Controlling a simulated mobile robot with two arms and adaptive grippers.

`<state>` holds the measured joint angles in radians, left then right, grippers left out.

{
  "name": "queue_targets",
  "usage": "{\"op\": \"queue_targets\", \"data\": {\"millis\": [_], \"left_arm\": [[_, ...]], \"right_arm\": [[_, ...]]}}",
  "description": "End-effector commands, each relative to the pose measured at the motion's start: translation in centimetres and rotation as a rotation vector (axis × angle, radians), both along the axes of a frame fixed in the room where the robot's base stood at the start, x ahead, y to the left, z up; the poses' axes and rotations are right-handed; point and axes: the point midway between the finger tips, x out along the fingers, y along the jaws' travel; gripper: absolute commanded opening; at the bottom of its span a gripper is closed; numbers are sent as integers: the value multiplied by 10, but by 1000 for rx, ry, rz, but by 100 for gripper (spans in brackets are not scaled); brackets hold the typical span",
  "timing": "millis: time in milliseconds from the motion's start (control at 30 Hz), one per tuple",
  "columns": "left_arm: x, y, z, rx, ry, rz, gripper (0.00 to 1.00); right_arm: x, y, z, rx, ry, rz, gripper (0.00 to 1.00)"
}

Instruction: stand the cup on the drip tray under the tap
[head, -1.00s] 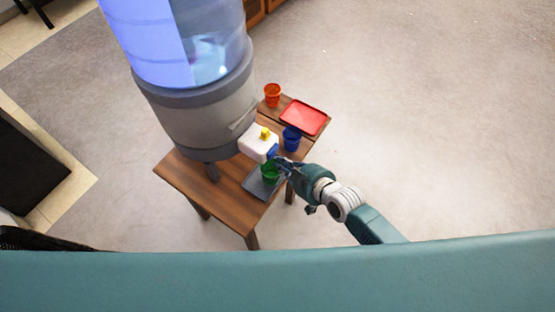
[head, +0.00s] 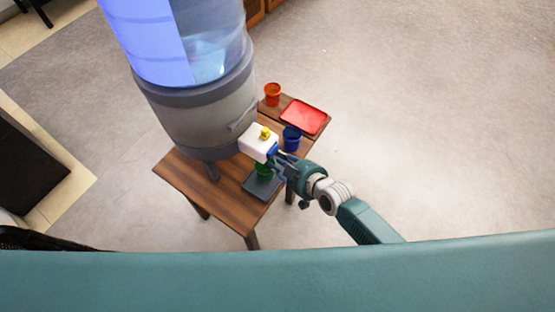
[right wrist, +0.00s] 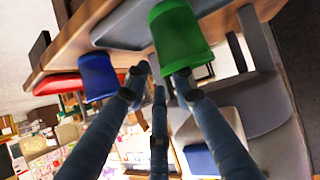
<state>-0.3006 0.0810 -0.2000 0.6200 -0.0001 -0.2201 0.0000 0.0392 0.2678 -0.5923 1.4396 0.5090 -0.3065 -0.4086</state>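The green cup (head: 263,171) stands on the dark grey drip tray (head: 262,188), close below the white tap block (head: 256,144) with its yellow knob and blue part. My gripper hides part of the cup in the head view. In the right wrist view the green cup (right wrist: 181,38) appears upside down against the grey tray. My right gripper (head: 277,163) is beside the cup and tap, fingers apart. In the right wrist view the right gripper (right wrist: 160,82) has one finger overlapping the cup's rim and another left of it; whether they touch is unclear. My left gripper is not in view.
A blue cup (head: 291,138) stands on the wooden table right of the tap. A red tray (head: 303,117) and an orange cup (head: 272,95) are farther back. The large dispenser (head: 200,115) fills the table's back left. Open floor lies to the right.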

Motion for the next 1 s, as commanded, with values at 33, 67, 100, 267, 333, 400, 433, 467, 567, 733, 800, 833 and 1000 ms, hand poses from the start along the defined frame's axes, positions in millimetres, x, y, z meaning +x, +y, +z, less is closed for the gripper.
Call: {"op": "queue_targets", "data": {"millis": [33,67,100,267,333,400,433,467,567,733,800,833,1000], "left_arm": [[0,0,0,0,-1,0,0],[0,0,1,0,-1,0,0],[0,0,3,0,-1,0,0],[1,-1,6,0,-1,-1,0],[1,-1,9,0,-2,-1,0],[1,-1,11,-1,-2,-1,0],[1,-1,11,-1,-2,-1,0],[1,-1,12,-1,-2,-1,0],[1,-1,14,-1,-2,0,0],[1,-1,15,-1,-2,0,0],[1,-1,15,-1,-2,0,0],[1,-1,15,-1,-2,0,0],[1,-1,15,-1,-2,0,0]], "right_arm": [[0,0,0,0,0,0,25],[0,0,1,0,0,0,25],[0,0,4,0,0,0,25],[-14,-10,12,-2,1,0,25],[-24,-17,20,-3,1,1,25],[-35,-26,28,-2,1,0,25],[-40,-29,31,-2,1,1,25],[-44,-32,35,-3,0,2,25],[-59,-43,45,-2,1,2,25],[-76,-55,58,-1,1,0,25],[-80,-58,61,-1,1,1,25],[-82,-59,62,0,0,1,25],[-84,-61,65,0,0,0,25]]}}
